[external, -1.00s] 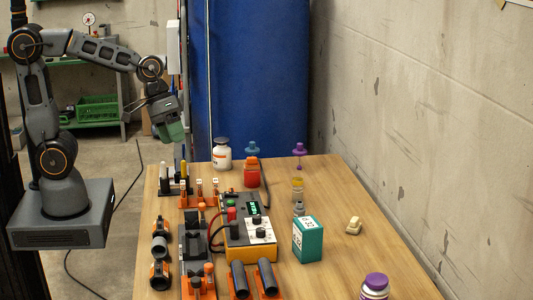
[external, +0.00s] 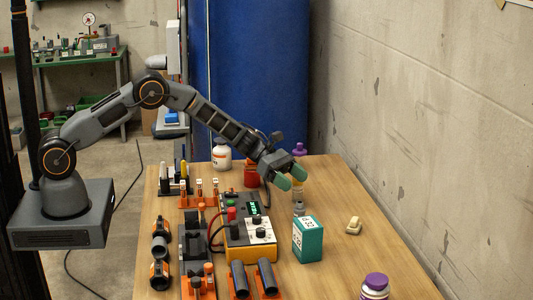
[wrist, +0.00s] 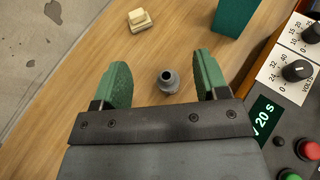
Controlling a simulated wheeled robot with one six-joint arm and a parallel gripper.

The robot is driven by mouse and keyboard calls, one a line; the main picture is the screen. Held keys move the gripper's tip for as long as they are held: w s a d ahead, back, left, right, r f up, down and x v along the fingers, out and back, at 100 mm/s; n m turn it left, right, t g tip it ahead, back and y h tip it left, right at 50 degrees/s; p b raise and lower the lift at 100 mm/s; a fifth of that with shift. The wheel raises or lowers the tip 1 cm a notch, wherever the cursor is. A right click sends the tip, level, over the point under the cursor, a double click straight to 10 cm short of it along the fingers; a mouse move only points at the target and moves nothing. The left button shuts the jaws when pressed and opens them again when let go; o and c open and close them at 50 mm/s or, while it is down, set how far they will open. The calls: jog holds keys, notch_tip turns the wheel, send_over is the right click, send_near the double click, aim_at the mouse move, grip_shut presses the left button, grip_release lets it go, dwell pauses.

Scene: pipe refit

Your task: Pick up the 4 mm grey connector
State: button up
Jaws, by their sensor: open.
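The grey connector (external: 298,209) is a small grey fitting standing on the wooden table, behind the teal box. In the wrist view the connector (wrist: 169,83) is upright with a dark opening on top, between the two green fingers and apart from both. My gripper (external: 291,178) is open and empty, angled down above and slightly behind the connector. In the wrist view its fingers (wrist: 164,80) frame the connector, which lies a little nearer the middle than either finger. The size marking is not readable.
The teal box (external: 308,240) stands just in front of the connector. A power supply unit (external: 250,228) with knobs and a green display is to the left. A cream block (external: 353,226) lies to the right. A purple-capped bottle (external: 375,287) stands at the front. The table's right side is mostly clear.

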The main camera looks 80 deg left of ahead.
aim_at(302, 208)
notch_tip(302, 208, down, 6)
jog(key=shift+r+p, duration=0.25)
jog(key=shift+p, duration=0.1)
jog(key=shift+f+p+x, duration=0.2)
jog(key=shift+x, duration=1.15)
jog(key=shift+f+p+x, duration=0.15)
jog(key=shift+p+x, duration=0.05)
jog(key=shift+x, duration=1.15)
jog(key=shift+s+a, duration=0.1)
jog(key=shift+a, duration=0.05)
jog(key=shift+c, duration=0.5)
jog(key=c, duration=0.9)
